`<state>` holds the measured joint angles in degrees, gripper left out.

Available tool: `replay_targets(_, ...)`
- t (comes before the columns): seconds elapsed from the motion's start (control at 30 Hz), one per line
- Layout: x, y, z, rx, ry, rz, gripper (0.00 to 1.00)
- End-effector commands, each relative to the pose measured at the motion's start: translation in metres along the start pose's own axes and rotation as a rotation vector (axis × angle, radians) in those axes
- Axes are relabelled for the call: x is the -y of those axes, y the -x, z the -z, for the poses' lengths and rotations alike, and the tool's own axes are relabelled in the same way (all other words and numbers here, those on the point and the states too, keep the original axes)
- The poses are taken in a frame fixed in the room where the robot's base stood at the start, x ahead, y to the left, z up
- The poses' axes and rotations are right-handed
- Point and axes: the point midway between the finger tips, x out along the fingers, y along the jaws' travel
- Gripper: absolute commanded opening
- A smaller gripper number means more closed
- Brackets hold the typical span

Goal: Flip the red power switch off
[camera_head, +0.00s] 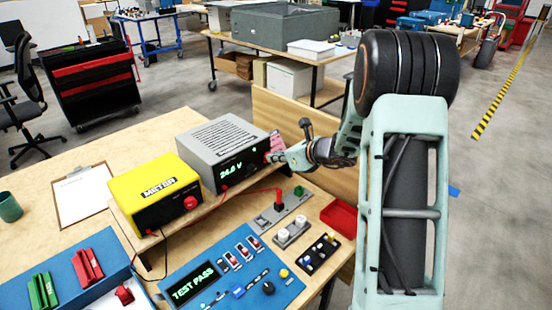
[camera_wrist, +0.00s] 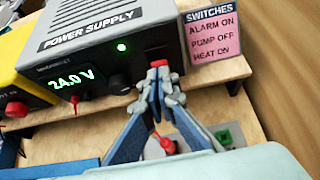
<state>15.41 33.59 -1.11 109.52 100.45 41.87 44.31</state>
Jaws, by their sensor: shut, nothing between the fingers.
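The grey power supply (camera_head: 222,145) stands on a wooden shelf; its display reads 24.0 V and a green light (camera_wrist: 122,47) is lit. A small red switch (camera_wrist: 158,63) is at the right of its front face. It also shows in the head view (camera_head: 268,158), partly hidden by my gripper. My gripper (camera_wrist: 161,76) is shut and empty. Its fingertips are at the lower part of the switch, seemingly touching or very close; I cannot tell which. The switch's exact tilt is hidden.
A pink SWITCHES note (camera_wrist: 212,38) stands right of the supply. The yellow meter (camera_head: 160,192) is to its left. A red lead with a red plug (camera_wrist: 166,145) is below my gripper. A blue panel (camera_head: 232,283) and red tray (camera_head: 339,215) are in front.

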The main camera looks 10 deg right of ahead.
Motion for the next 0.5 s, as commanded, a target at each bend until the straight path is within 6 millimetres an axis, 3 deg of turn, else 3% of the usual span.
replay_targets(0.5, -0.001, -0.001, -0.011, -0.068, -0.001, -0.005, 0.0)
